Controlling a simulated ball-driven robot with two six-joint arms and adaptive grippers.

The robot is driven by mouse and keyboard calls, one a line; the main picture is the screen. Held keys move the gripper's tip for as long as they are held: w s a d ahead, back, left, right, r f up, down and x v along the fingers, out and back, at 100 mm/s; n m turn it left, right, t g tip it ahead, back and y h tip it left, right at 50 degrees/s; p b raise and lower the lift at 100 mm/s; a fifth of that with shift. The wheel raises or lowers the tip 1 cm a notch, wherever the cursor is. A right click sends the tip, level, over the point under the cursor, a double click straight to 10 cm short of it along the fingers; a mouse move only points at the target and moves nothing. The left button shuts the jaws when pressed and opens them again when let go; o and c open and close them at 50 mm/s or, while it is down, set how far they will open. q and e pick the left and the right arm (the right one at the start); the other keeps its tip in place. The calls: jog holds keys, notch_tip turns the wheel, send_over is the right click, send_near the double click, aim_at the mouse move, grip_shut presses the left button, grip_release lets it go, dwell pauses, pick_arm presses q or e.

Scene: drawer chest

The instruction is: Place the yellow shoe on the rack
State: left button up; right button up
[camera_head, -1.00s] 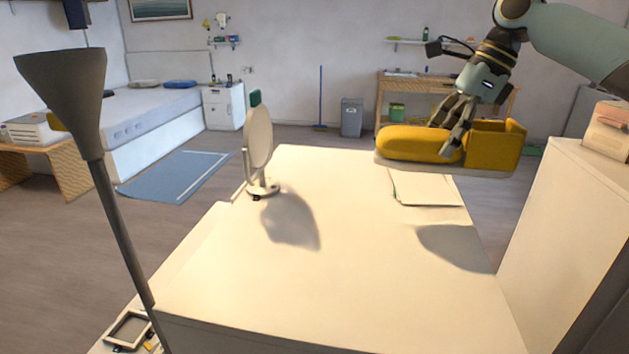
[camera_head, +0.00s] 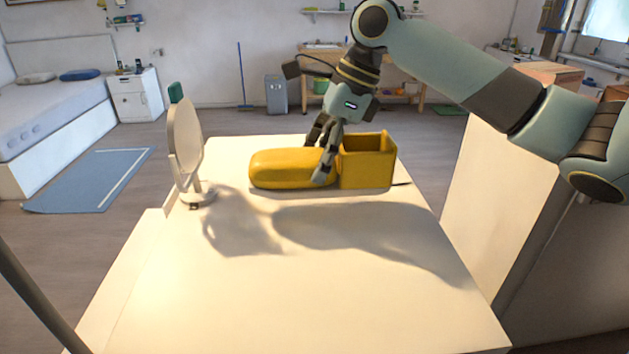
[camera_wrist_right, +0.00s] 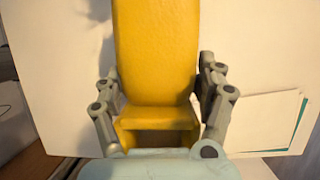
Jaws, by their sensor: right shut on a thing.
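The yellow shoe (camera_head: 292,168) has a long rounded front and a boxy open heel. It is at the back of the white chest top (camera_head: 330,290). My right gripper (camera_head: 322,165) is shut on its middle from above. In the right wrist view the shoe (camera_wrist_right: 155,55) lies between the two fingers (camera_wrist_right: 160,100), its open heel nearest the palm. A shadow lies on the top in front of the shoe; I cannot tell whether its sole touches the surface. I cannot pick out a rack. My left gripper is not in view.
A round mirror (camera_head: 186,150) stands on the chest's left edge. In the right wrist view a flat white thing with a teal edge (camera_wrist_right: 270,122) lies to the right of the shoe. A tall white cabinet (camera_head: 490,190) stands at right. The front of the top is bare.

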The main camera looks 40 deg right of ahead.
jog(key=shift+s+a+f, duration=0.15)
jog(key=shift+a+f, duration=0.25)
jog(key=shift+a, duration=0.1)
notch_tip(320, 180, down, 4)
jog(key=shift+r, duration=0.1)
jog(key=o, duration=1.6)
jog(key=shift+c, duration=0.2)
